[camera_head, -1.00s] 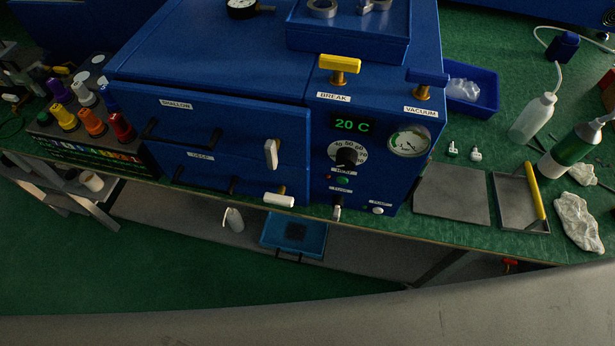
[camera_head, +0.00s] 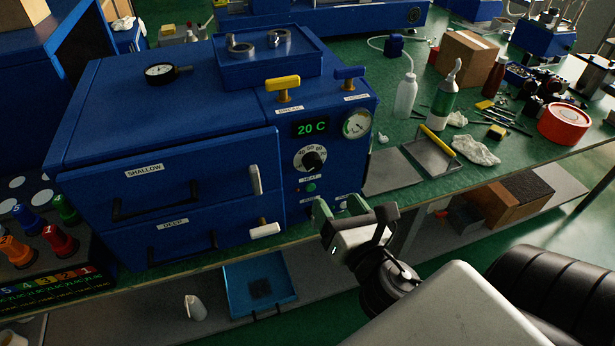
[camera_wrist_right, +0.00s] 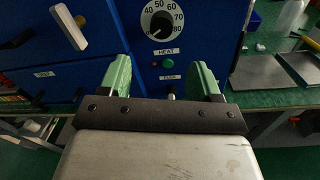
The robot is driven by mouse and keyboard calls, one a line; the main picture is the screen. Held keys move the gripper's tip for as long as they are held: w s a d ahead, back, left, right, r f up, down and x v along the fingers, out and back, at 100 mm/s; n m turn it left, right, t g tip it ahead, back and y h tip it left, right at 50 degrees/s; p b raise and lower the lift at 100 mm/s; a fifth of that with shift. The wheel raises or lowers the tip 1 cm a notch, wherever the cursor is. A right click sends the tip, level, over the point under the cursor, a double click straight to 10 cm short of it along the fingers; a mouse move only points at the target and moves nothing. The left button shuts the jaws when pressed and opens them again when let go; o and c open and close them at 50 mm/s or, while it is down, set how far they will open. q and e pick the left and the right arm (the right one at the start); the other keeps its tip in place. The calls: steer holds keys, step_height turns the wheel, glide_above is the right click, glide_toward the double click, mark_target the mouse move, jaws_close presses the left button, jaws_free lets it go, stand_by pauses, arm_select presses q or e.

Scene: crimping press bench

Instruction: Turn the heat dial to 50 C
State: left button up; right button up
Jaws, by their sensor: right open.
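The heat dial (camera_head: 313,160) is a black knob on a white numbered scale on the blue oven's front panel. It also shows in the right wrist view (camera_wrist_right: 160,25), with 40 to 80 readable on the scale. A green display (camera_head: 311,127) above it reads 20 C. My right gripper (camera_head: 338,205) has green fingers and is open and empty, below the dial and in front of the panel's lower part. In the right wrist view its fingers (camera_wrist_right: 165,85) stand apart, with the dial above and between them. My left gripper is not in view.
A green HEAT button (camera_head: 311,187) sits just below the dial. White door handles (camera_head: 256,180) stick out left of the panel. Yellow (camera_head: 282,84) and blue (camera_head: 349,73) valve handles stand on top. A grey plate and a tray (camera_head: 428,157) lie to the right.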

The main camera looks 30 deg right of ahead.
mark_target(315, 169)
steer(key=w, duration=0.3)
steer(key=w+d+p, duration=0.1)
steer(key=w, duration=0.2)
steer(key=w+d+p, duration=0.1)
steer(key=w, duration=0.3)
steer(key=shift+w+f, duration=0.1)
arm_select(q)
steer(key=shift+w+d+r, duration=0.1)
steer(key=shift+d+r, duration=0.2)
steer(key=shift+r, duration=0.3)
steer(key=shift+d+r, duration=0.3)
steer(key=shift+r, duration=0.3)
arm_select(e)
steer(key=shift+c, duration=0.4)
steer(key=c, duration=0.9)
steer(key=shift+o, duration=0.2)
